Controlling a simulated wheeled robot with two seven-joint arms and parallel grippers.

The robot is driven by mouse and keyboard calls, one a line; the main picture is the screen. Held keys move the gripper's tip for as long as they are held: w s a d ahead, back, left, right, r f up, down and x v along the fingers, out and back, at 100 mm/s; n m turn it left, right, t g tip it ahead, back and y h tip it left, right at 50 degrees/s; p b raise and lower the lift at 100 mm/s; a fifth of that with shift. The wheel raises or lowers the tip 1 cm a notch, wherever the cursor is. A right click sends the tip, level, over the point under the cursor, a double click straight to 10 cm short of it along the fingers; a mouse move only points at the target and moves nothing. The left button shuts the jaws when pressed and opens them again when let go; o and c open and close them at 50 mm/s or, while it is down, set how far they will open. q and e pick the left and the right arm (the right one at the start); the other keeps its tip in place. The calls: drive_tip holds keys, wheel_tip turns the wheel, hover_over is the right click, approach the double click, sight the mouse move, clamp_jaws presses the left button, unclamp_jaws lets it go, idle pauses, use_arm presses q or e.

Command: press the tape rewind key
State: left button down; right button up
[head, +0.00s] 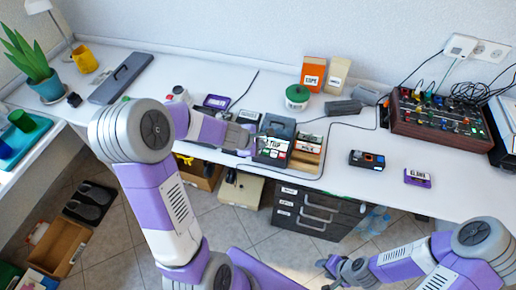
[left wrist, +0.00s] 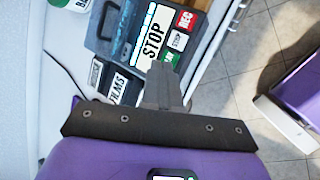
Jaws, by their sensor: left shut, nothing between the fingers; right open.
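The tape machine (head: 280,124) is a dark grey box near the front edge of the white desk, with labelled keys along its front. In the left wrist view its keys show at an angle: a large white STOP key (left wrist: 152,40), a red REC key (left wrist: 188,20), a small white key (left wrist: 178,41) and a partly hidden green key (left wrist: 169,58). I cannot read a rewind label. My left gripper (head: 259,144) is shut and empty at the machine's key side; its fingertips (left wrist: 160,70) overlap the keys' lower end, contact unclear. My right gripper (head: 328,268) is open and empty, below desk level.
A wooden box of labelled items (head: 307,150) stands right of the machine. A green-lidded tub (head: 297,97), orange box (head: 312,72) and dark grey block (head: 343,107) are behind. A black device (head: 367,159) and purple cassette (head: 417,178) lie right, with clear desk around them.

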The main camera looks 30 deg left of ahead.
use_arm(q)
wheel_tip(320, 180, up, 6)
drive_tip(key=w+a+n+t, duration=0.1)
drive_tip(key=a+n, duration=0.1)
drive_tip(key=shift+w+f+n+t, duration=0.25)
drive_tip(key=shift+w+n+t, duration=0.05)
drive_tip(key=shift+w, duration=0.05)
drive_tip(key=shift+a+f, duration=0.1)
wheel_tip(320, 180, down, 9)
drive_tip(key=b, duration=0.8)
drive_tip(key=shift+b, duration=0.35)
idle(1.2)
drive_tip(key=shift+f+b, duration=0.3)
drive_tip(key=shift+b, duration=0.15)
